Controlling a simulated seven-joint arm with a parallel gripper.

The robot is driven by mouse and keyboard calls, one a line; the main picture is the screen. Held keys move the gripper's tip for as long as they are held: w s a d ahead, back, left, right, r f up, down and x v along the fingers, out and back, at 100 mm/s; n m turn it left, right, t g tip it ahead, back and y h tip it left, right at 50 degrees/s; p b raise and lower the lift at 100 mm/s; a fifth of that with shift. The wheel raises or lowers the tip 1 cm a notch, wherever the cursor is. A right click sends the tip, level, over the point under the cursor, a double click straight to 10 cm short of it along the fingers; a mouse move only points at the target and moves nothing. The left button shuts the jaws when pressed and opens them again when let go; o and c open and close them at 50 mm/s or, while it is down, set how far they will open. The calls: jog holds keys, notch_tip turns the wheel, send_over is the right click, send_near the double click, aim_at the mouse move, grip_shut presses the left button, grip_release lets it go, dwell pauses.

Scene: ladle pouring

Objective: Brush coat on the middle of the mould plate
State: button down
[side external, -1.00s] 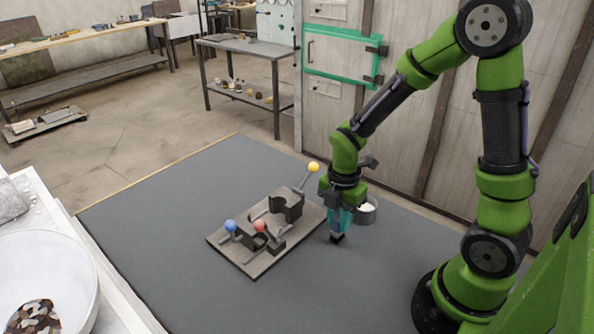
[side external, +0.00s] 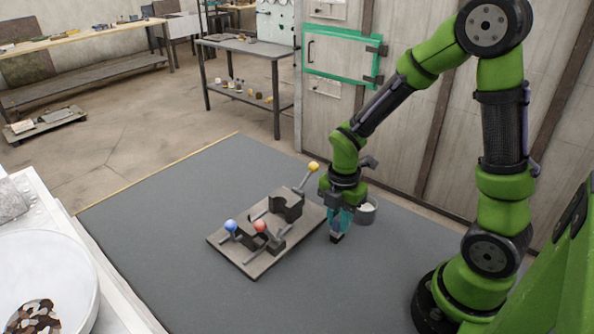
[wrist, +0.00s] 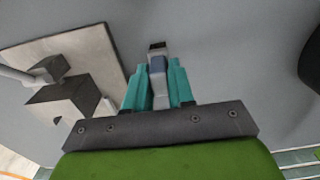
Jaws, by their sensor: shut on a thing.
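The mould plate (side external: 232,255) is a flat grey-brown slab on the dark mat. It carries dark mould blocks (side external: 287,207) and levers with yellow (side external: 314,167), red (side external: 260,226) and blue (side external: 230,226) ball ends. My gripper (side external: 340,220) is just right of the plate, pointing down, its teal fingers shut on a brush (side external: 336,238). In the wrist view the brush (wrist: 158,65) stands out between the fingers (wrist: 160,88), its dark tip over bare mat beside the plate (wrist: 108,72). I cannot tell whether the tip touches the mat.
A grey pot (side external: 367,211) with pale contents stands just right of and behind my gripper. A white table with a bowl (side external: 45,275) is at the front left. A wall with a green-framed door (side external: 343,55) stands behind.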

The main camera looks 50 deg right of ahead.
aim_at(339, 216)
jog(key=shift+r, duration=3.05)
jog(key=shift+d, duration=0.35)
jog(key=s+d, duration=0.1)
jog(key=d, duration=0.8)
jog(key=shift+d+r, duration=0.2)
jog(key=shift+d, duration=0.05)
jog(key=shift+f, duration=0.1)
